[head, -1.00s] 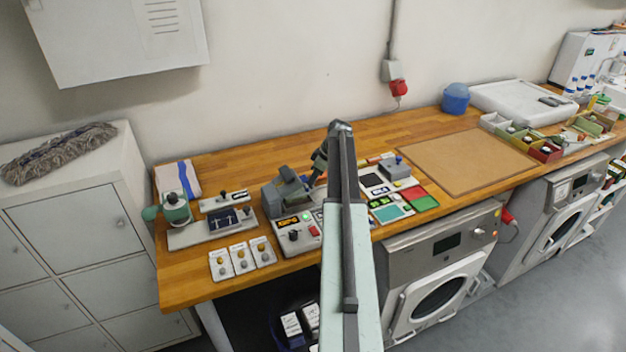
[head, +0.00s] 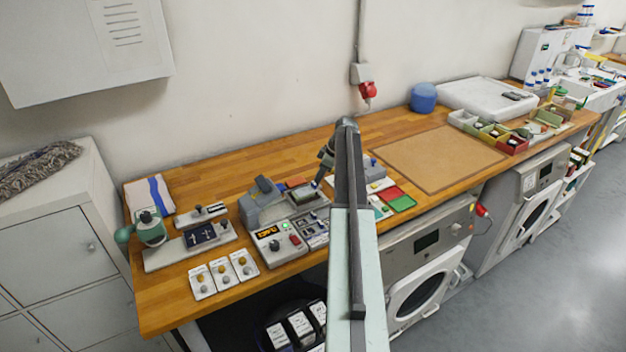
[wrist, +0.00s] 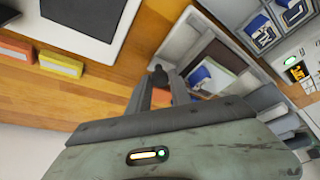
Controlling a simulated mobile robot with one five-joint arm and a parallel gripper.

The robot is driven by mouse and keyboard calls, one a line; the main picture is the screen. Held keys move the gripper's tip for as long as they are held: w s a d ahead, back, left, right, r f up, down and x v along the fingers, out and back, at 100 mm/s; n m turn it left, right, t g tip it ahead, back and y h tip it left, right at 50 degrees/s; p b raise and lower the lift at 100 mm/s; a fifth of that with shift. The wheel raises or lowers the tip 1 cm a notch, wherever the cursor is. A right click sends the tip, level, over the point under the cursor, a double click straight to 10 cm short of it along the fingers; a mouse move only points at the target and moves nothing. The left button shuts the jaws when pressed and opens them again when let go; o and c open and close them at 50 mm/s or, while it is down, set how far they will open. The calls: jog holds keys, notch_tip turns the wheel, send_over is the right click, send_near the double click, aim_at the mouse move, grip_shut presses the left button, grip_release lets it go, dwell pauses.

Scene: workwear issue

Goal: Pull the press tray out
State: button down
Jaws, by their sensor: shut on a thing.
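The grey press (head: 262,203) stands on the wooden counter, left of my arm in the head view. Its grey tray (head: 307,195) shows on its right side, toward my gripper. In the wrist view the tray (wrist: 226,55) holds a blue and white piece. My gripper (wrist: 158,82) is shut on a dark handle (wrist: 157,71) at the tray's near end. In the head view my gripper (head: 325,166) is partly hidden behind my arm, and the grip itself cannot be seen there.
A control box with a lit display (head: 270,241) stands in front of the press. Red and green pads (head: 398,198) lie to the right, partly behind my arm. A brown mat (head: 436,160) is bare.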

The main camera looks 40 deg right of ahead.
jog(key=shift+a, duration=0.15)
jog(key=c, duration=1.5)
grip_release()
jog(key=shift+w, duration=0.1)
jog(key=p+v, duration=0.7)
jog(key=shift+r, duration=0.4)
jog(key=shift+f, duration=0.1)
